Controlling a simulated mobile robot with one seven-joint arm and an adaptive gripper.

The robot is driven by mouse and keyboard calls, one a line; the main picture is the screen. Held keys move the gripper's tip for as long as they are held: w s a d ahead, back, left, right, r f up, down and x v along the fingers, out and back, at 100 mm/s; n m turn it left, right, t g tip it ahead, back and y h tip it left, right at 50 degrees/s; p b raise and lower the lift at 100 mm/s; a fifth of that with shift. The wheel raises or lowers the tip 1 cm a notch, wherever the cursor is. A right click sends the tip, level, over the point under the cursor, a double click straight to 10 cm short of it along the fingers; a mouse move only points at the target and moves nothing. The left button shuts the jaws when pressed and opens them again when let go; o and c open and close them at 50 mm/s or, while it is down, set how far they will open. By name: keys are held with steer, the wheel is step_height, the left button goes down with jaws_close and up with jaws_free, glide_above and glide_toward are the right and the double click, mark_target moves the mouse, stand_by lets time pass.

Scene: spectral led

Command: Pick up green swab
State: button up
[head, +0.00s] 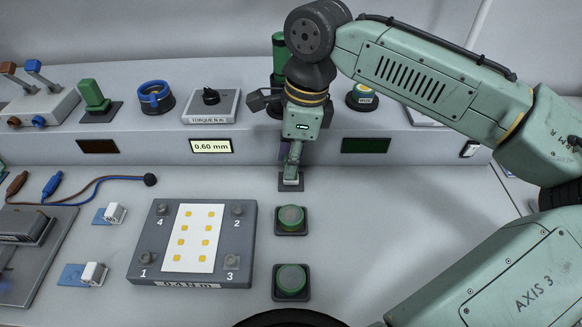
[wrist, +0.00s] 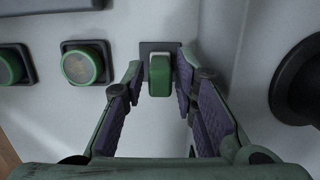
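The green swab appears to be the small green block (wrist: 160,77) in the wrist view, upright on a dark square base. That base (head: 291,186) shows in the head view behind two round green buttons, with the swab mostly hidden by my gripper. My gripper (head: 291,177) points down over it. In the wrist view my gripper (wrist: 160,82) is open, with one purple-padded finger on each side of the green block. Narrow gaps seem to show between block and pads, so I see no grip on it.
Green buttons (head: 291,218) (head: 292,281) stand in front of my gripper. A grey plate (head: 137,262) with numbered screws lies left. A raised ledge (head: 250,148) runs close behind, carrying a green upright piece (head: 93,94), a blue ring (head: 156,94) and a torque dial (head: 211,103).

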jaws_close()
